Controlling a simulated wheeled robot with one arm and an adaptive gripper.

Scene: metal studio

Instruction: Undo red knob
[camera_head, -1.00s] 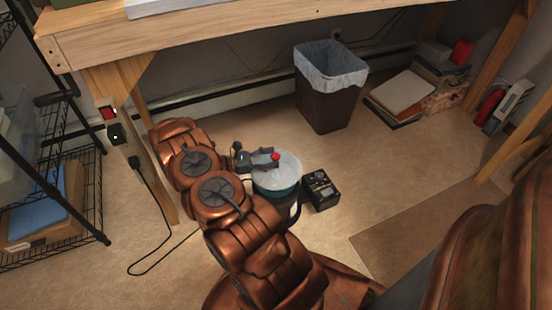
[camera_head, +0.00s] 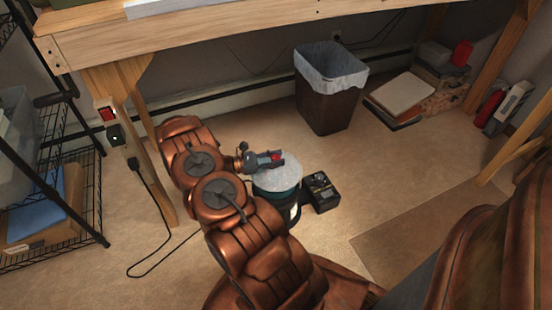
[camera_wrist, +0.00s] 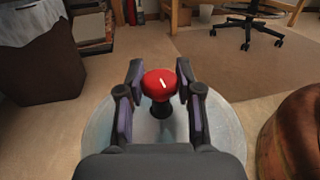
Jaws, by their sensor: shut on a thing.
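The red knob (camera_wrist: 159,83) has a short white mark on its top, slightly tilted in the wrist view. It sits on a dark stem above a round, pale grey disc-like top (camera_wrist: 228,125). In the head view the knob (camera_head: 276,157) shows small between my fingers, and the round top (camera_head: 283,178) caps a teal and dark body (camera_head: 276,196) on the floor. My gripper (camera_wrist: 160,88) has one finger on each side of the knob and is shut on it. The finger contact is partly hidden.
A black box (camera_head: 320,191) stands right of the round-topped thing. A lined bin (camera_head: 328,105) is behind it. A wooden bench (camera_head: 200,40) overhangs the back, with its leg (camera_head: 150,180) at left. A cable (camera_head: 150,185) lies on the floor. Open floor lies at right.

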